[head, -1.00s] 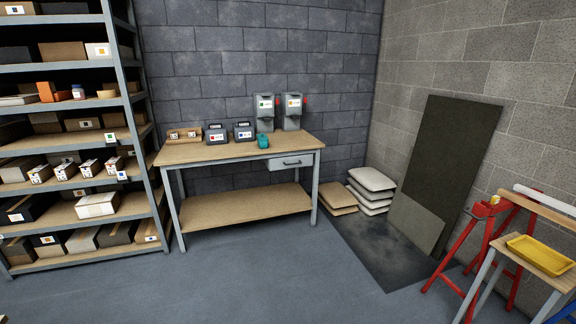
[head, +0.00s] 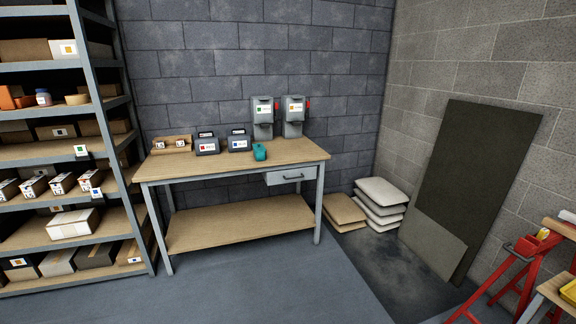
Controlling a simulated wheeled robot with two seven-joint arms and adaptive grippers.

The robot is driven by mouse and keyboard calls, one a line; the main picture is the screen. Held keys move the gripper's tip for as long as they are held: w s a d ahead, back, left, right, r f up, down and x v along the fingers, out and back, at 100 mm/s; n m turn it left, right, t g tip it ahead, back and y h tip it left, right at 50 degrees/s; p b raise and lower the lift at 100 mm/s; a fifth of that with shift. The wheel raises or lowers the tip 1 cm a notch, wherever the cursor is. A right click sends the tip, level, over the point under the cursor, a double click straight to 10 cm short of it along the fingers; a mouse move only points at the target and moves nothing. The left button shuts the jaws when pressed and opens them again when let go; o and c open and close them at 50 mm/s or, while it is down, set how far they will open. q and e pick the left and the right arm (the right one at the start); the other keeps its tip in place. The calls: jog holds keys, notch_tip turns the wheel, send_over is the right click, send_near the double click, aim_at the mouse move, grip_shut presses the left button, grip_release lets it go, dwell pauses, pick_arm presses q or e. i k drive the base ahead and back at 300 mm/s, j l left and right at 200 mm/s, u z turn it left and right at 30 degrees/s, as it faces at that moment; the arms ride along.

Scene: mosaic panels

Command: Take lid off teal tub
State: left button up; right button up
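A small teal object (head: 260,152) stands on the wooden top of the workbench (head: 300,150), near its middle front. It is too small and far away to tell whether it is the tub or whether a lid is on it. Neither of my grippers shows in the head view.
A loaded shelf rack (head: 85,100) is at the left. Stacked sacks (head: 380,204), a leaning dark panel (head: 470,185) and a red trestle (head: 525,265) are at the right. The floor before the bench is clear.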

aim_at(258, 146)
jog(key=i+l+u, duration=0.2)
jog(key=i, duration=0.65)
jog(key=i+l+u, duration=0.1)
jog(key=i+u, duration=0.15)
jog(key=i, duration=0.2)
jog(key=i+l+u, duration=0.25)
jog(key=i, duration=0.2)
